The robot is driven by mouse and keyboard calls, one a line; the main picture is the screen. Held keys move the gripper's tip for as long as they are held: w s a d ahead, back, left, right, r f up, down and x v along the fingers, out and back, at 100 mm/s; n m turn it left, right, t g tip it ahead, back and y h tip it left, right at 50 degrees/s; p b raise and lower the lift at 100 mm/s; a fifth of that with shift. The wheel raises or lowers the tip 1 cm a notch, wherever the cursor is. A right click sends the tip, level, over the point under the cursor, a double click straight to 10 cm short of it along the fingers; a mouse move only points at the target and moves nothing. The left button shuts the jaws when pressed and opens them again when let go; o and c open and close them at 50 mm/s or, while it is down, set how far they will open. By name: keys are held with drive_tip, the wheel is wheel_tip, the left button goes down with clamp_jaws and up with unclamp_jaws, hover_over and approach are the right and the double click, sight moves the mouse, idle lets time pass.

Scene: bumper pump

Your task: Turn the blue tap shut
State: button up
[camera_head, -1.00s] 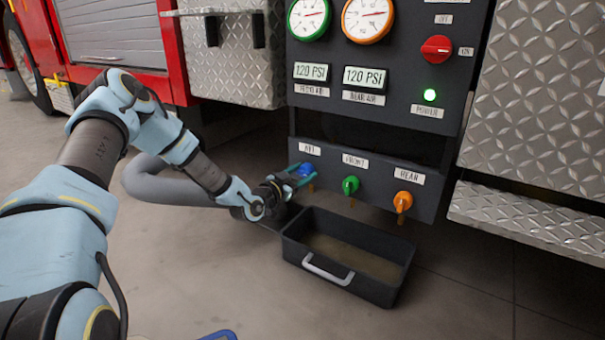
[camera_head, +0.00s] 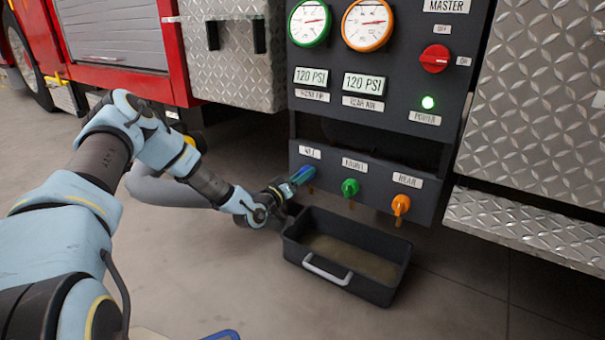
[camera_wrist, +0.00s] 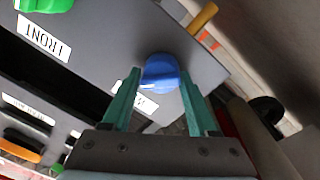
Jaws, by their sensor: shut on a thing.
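The blue tap (camera_head: 304,174) is a knob under the left label on the dark lower panel (camera_head: 328,165). In the head view it is largely covered by my gripper (camera_head: 299,177), which reaches it from the lower left. In the wrist view the blue tap (camera_wrist: 161,71) sits between the two green fingers of my gripper (camera_wrist: 160,76), one on each side. My gripper is shut on the blue tap. A short orange-brown spout (camera_wrist: 203,18) sticks out beyond the tap. The tap's label is partly hidden by a finger.
A green tap (camera_head: 350,187) and an orange tap (camera_head: 400,204) stand to the right on the same panel. A black tray (camera_head: 292,249) with brownish liquid is on the floor below. A grey hose (camera_head: 160,190) lies behind my arm.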

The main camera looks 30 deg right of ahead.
drive_tip(key=n, duration=0.4)
drive_tip(key=n+t, duration=0.1)
drive_tip(key=n, duration=0.1)
drive_tip(key=shift+w+a+f+p, duration=0.2)
drive_tip(key=shift+w+a+p, duration=0.05)
drive_tip(key=shift+w+p, duration=0.1)
drive_tip(key=shift+f+n+y, duration=0.15)
drive_tip(key=shift+n+y, duration=0.15)
drive_tip(key=shift+n, duration=1.2)
drive_tip(key=o, duration=1.1)
drive_tip(key=shift+s+f, duration=0.1)
drive_tip(key=shift+c, duration=0.2)
drive_tip(key=shift+o, duration=1.2)
drive_tip(key=shift+s+d, duration=0.1)
drive_tip(key=shift+d, duration=0.05)
drive_tip(key=shift+r, duration=0.2)
drive_tip(key=p+v, duration=0.3)
drive_tip(key=v, duration=0.8)
drive_tip(key=shift+p, duration=0.35)
drive_tip(key=shift+f, duration=0.1)
